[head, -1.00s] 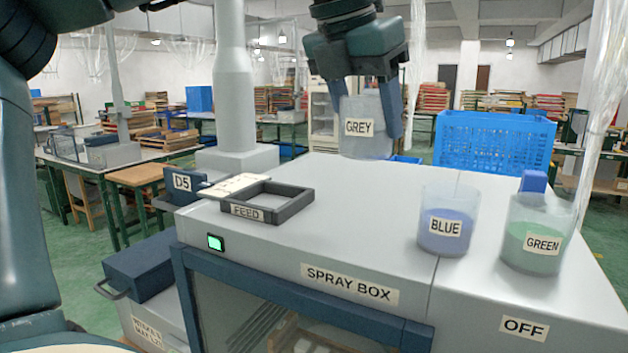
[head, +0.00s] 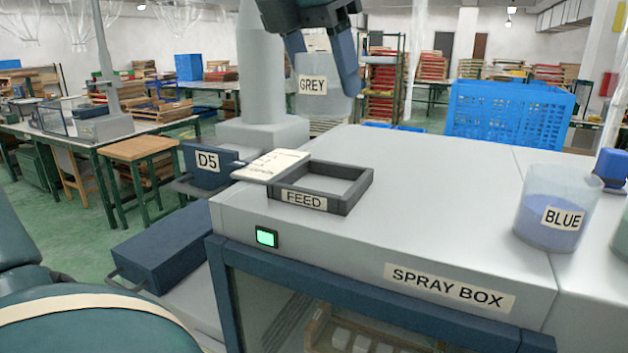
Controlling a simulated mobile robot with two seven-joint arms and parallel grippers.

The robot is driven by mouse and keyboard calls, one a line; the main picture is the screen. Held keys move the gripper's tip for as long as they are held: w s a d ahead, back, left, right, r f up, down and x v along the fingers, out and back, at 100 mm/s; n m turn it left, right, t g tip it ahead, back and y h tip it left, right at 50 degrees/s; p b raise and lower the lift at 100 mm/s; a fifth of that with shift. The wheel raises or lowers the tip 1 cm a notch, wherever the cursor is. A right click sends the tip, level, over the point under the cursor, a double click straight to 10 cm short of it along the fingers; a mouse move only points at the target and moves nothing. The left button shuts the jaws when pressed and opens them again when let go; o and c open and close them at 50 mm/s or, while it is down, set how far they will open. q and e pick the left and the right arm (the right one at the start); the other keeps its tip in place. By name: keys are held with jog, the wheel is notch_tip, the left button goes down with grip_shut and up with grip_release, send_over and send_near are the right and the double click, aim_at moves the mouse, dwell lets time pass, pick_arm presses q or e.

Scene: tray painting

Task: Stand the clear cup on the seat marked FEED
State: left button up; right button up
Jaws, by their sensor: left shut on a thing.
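The clear cup (head: 328,108) with a GREY label hangs upright in my left gripper (head: 323,82), whose fingers are shut around it. In the head view the cup shows above and behind the FEED seat (head: 345,207). The seat is a dark square frame on top of the spray box, with nothing standing in it. The cup's base is apart from the seat. My right gripper is not in view.
A pale card (head: 270,166) lies at the seat's left edge, beside the blue D5 block (head: 211,172). A clear cup marked BLUE (head: 553,220) stands on the right of the box top (head: 440,190). The middle of the top is clear.

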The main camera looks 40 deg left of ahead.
aim_at(304, 95)
pick_arm(q)
notch_tip(304, 95, down, 10)
jog(key=shift+r, duration=0.1)
dwell(0.4)
jog(key=shift+f+b, duration=0.25)
jog(key=shift+b, duration=0.05)
jog(key=o, duration=1.1)
jog(key=shift+r, duration=0.1)
jog(key=shift+c, duration=0.2)
jog(key=shift+s+r, duration=0.1)
jog(key=shift+r, duration=0.4)
jog(key=v, duration=1.1)
jog(key=shift+s+r, duration=0.1)
jog(key=shift+r, duration=0.05)
